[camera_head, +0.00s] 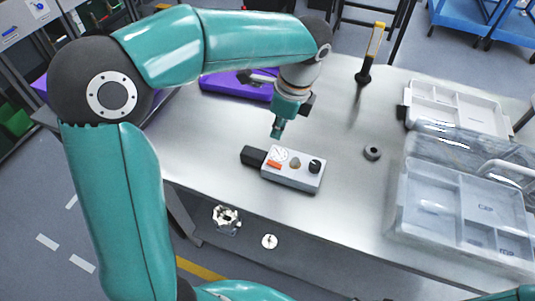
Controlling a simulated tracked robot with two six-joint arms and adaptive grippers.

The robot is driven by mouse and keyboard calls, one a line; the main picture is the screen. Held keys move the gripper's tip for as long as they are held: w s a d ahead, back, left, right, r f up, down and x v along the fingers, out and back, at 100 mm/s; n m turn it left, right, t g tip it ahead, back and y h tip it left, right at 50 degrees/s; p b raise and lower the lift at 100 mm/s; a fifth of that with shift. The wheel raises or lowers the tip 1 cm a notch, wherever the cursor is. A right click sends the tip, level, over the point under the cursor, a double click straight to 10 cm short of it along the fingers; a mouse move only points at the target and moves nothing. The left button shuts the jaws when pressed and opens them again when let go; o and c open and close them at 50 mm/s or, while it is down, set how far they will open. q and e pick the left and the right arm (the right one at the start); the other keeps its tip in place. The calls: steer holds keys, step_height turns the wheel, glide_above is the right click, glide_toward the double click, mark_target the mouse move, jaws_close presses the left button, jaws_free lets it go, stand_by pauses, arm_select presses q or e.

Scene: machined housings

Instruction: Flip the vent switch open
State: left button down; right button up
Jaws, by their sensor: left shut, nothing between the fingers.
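A small grey control box (292,175) lies on the steel table, with a black block at its left end. Its top carries a white round dial, an orange piece (274,164), a brownish piece and a black knob (315,166). Which of these is the vent switch, and its position, I cannot tell. My left gripper (276,133) points down just above and behind the dial end of the box. It is shut and empty, and appears apart from the box. My right gripper is out of view.
A purple case (236,86) lies behind my left gripper. A dark ring (372,152) sits right of the box. Clear organizer cases (460,210) fill the table's right side. A yellow-handled tool (372,50) stands at the back. Bare table surrounds the box.

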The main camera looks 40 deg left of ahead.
mark_target(268, 162)
arm_select(q)
steer(key=f, duration=0.3)
steer(key=a+f, duration=0.1)
steer(key=f, duration=0.3)
steer(key=a+f, duration=0.1)
steer(key=f, duration=0.3)
steer(key=shift+s, duration=0.25)
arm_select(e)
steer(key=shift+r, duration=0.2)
arm_select(q)
steer(key=shift+f, duration=0.1)
